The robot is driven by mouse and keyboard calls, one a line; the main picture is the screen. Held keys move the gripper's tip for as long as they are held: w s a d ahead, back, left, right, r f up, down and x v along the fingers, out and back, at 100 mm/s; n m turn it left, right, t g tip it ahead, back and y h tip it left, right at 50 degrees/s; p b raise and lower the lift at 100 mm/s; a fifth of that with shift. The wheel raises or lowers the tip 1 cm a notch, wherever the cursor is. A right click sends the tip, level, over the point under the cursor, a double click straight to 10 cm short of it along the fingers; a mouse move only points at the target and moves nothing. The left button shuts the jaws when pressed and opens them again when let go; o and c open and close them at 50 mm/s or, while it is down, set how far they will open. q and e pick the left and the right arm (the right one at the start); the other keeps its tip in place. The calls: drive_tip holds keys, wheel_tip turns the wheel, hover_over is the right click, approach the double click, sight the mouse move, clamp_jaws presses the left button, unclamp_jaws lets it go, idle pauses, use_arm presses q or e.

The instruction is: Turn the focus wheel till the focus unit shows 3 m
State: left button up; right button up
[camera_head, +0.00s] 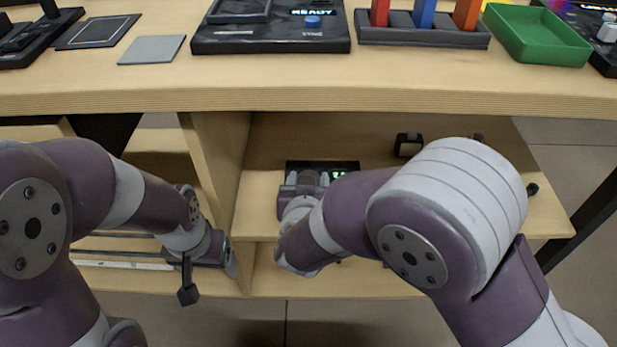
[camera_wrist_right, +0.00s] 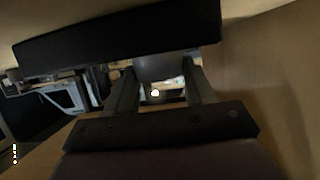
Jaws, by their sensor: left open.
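The focus unit (camera_head: 322,165) is a dark box on the shelf under the counter. Part of its green readout (camera_head: 338,175) shows, but my right arm covers the rest and I cannot read the figure. My right gripper (camera_head: 304,178) is in front of the unit. In the right wrist view, the fingers of my right gripper (camera_wrist_right: 163,92) stand either side of a grey rounded part, likely the focus wheel (camera_wrist_right: 165,66), under a dark box. I cannot tell if they press on it. My left gripper (camera_head: 230,258) is open and empty, low by the shelf divider.
The wooden counter (camera_head: 290,98) overhangs the shelf, and an upright divider (camera_head: 218,150) stands left of the unit. A small black item (camera_head: 408,145) is at the back of the shelf. A control panel (camera_head: 270,40), a slotted rack (camera_head: 425,37) and a green tray (camera_head: 540,50) are on the counter.

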drive_tip(key=o, duration=0.4)
drive_tip(key=p+v, duration=0.6)
drive_tip(key=v, duration=0.6)
drive_tip(key=shift+s+p, duration=0.35)
drive_tip(key=shift+p, duration=0.05)
drive_tip(key=shift+a+r, duration=0.1)
